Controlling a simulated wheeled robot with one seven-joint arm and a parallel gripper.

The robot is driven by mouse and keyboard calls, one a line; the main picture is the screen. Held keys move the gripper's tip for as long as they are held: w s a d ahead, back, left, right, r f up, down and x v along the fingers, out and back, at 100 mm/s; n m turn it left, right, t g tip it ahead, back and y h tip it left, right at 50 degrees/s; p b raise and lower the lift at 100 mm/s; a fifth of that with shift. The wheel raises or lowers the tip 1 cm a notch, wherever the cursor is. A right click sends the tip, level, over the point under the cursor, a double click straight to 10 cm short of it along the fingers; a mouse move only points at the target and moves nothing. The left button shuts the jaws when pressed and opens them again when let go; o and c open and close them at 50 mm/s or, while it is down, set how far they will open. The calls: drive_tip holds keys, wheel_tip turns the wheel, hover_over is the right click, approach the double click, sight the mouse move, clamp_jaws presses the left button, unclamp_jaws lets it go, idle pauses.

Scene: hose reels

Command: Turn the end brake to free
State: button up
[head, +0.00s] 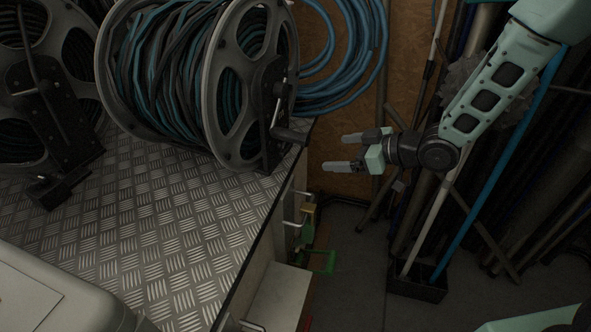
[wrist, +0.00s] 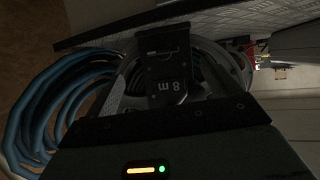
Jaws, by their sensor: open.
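The nearer hose reel (head: 237,85) stands on the tread-plate bench top, wound with dark and teal hose. A black bracket (head: 268,112) is on its right end, with a crank and dark handle (head: 290,135) standing out from it. In the wrist view the bracket (wrist: 165,65) is marked "8 m". I cannot make out the end brake apart from these dark parts, nor its setting. My gripper (head: 338,152) is open and empty, right of the crank handle and apart from it, its fingers pointing left at the reel end.
A second reel (head: 50,90) stands at the left on the bench top (head: 190,235). Blue hose (head: 355,60) hangs in coils on the board wall behind. Pipes and poles (head: 470,200) lean at the right. The floor right of the bench edge has some free room.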

drive_tip(key=d+f+y+b, duration=0.3)
drive_tip(key=d+f+y, duration=0.1)
drive_tip(key=f, duration=0.1)
drive_tip(key=t+y, duration=0.1)
approach(290, 149)
drive_tip(key=shift+n, duration=0.3)
drive_tip(key=x, duration=0.9)
drive_tip(key=shift+w+d, duration=0.1)
drive_tip(key=shift+f+b, duration=0.1)
drive_tip(key=shift+b, duration=0.2)
drive_tip(key=c, duration=1)
